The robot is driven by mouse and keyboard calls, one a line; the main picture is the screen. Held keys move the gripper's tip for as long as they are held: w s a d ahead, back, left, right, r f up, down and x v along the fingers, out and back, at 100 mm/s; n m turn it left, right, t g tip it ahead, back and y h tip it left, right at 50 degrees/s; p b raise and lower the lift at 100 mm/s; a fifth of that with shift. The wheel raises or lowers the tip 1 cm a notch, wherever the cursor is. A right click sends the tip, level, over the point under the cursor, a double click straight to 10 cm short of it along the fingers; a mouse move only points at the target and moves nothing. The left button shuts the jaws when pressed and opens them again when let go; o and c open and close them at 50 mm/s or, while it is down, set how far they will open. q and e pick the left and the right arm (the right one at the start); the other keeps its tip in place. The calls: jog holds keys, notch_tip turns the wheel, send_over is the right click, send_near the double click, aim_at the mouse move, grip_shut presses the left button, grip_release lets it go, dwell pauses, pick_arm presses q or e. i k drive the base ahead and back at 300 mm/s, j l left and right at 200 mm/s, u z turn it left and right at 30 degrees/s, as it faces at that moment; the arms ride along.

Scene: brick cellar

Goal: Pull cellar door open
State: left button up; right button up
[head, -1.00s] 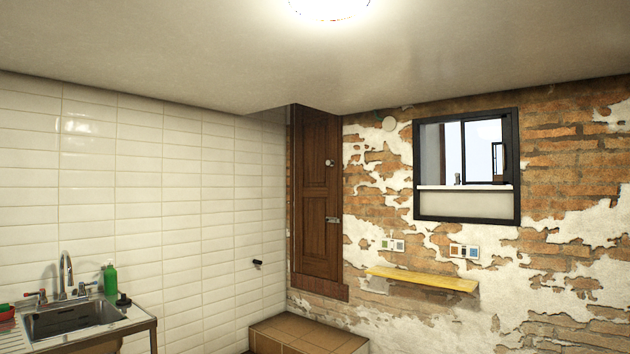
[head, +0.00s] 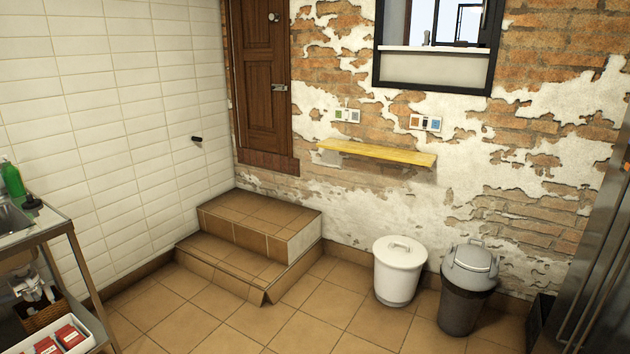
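The brown wooden cellar door (head: 262,85) stands in the corner between the white tiled wall and the brick wall. It looks shut, and its top is cut off by the frame. A metal handle (head: 280,88) sits on its right side, with a small round fitting (head: 273,17) above it. The door's foot is above a tiled two-step platform (head: 262,215). Neither of my grippers is in the head view.
A steel sink table (head: 45,225) stands at the left, with a green bottle (head: 13,180) on it. A white bin (head: 399,270) and a grey bin (head: 467,285) stand right of the steps. A yellow shelf (head: 376,153) juts from the brick wall. The tiled floor before the steps (head: 250,320) is clear.

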aim_at(258, 28)
jog(key=i, duration=2.6)
jog(key=i+u, duration=0.45)
jog(key=i+l+u, duration=0.45)
jog(key=i, duration=0.15)
jog(key=i+l+u, duration=0.3)
jog(key=i+u, duration=0.15)
